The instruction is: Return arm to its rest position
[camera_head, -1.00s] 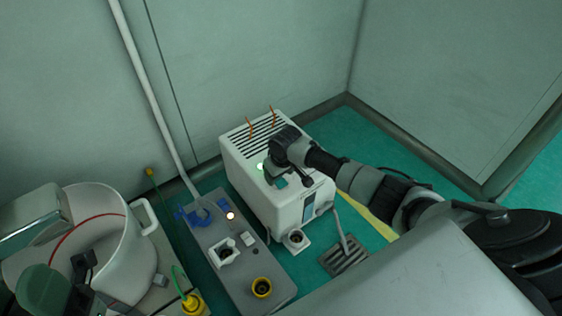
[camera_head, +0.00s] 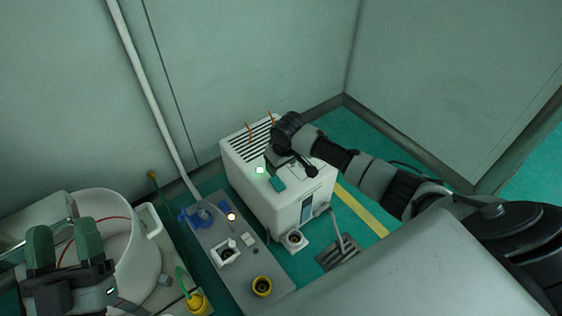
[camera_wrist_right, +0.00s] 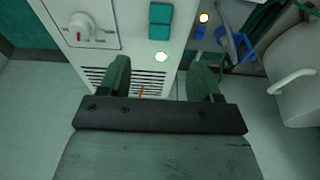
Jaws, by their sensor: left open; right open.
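My right arm comes in from the right in the head view, and its hand is over the top of the white control box (camera_head: 270,205). The right gripper (camera_wrist_right: 165,75) shows in the right wrist view with its two green fingers apart and nothing between them. A lit lamp (camera_wrist_right: 161,57), a teal button (camera_wrist_right: 160,22) and a rotary knob (camera_wrist_right: 92,28) lie on the box beyond the fingers. My left gripper (camera_head: 64,240) is open and empty at the lower left, in front of the white round sieve bowl (camera_head: 125,250).
A grey panel (camera_head: 258,275) with sockets, a blue clamp (camera_head: 200,215) and a lit orange lamp stands left of the box. A yellow connector (camera_head: 197,302) is beside the bowl. Walls close the back and right. A grey pipe runs up the back wall.

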